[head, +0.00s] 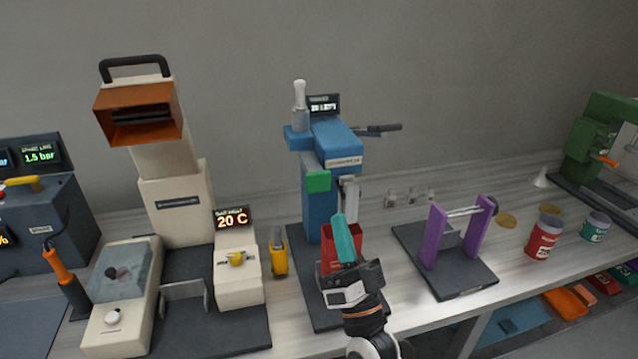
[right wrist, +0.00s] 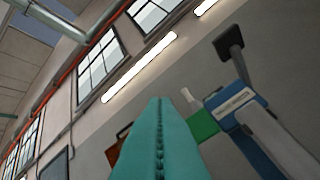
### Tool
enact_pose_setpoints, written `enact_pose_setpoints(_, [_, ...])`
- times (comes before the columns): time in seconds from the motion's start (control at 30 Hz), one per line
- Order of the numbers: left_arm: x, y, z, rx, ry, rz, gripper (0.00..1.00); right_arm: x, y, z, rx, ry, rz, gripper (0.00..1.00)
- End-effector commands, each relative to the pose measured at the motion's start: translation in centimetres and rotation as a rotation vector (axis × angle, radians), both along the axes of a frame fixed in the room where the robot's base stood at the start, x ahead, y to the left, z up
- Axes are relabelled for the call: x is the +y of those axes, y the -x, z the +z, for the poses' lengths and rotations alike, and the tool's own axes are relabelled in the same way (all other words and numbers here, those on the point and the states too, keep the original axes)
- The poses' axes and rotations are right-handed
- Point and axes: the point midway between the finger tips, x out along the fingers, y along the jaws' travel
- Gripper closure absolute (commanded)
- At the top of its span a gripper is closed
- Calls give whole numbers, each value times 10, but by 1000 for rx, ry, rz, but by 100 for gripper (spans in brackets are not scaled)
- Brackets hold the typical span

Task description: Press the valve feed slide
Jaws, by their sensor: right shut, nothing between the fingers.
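The blue machine (head: 334,140) stands upright on a dark base in the middle of the head view. It has a green block (head: 318,181) on its front and a grey-white vertical piece (head: 350,195) beside it. I cannot tell which part is the valve feed slide. My right gripper (head: 339,218) has teal fingers, shut and empty, pointing up in front of the machine, below the green block. In the right wrist view the fingers rise up the middle, with the green block (right wrist: 203,125) just right of them. A red container (head: 328,236) is partly hidden behind my gripper. My left gripper is out of view.
A cream machine (head: 175,205) with an orange hood and a 20 C display stands left. A yellow holder (head: 278,255) sits between the machines. A purple-sided stand (head: 439,235) is at the right, with red (head: 543,240) and teal (head: 595,228) jars beyond it.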

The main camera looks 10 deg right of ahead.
Motion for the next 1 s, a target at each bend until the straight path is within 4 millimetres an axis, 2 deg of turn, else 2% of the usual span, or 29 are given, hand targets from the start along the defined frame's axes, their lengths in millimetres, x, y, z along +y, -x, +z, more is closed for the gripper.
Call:
enact_pose_setpoints(0.27, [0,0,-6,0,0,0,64,0,-16,-2,-2,1,-1,100])
enact_pose_setpoints(0.7, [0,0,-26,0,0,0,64,3,-74,-2,0,1,-1,100])
enact_pose_setpoints(1.0, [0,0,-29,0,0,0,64,3,-88,-1,2,2,-1,100])
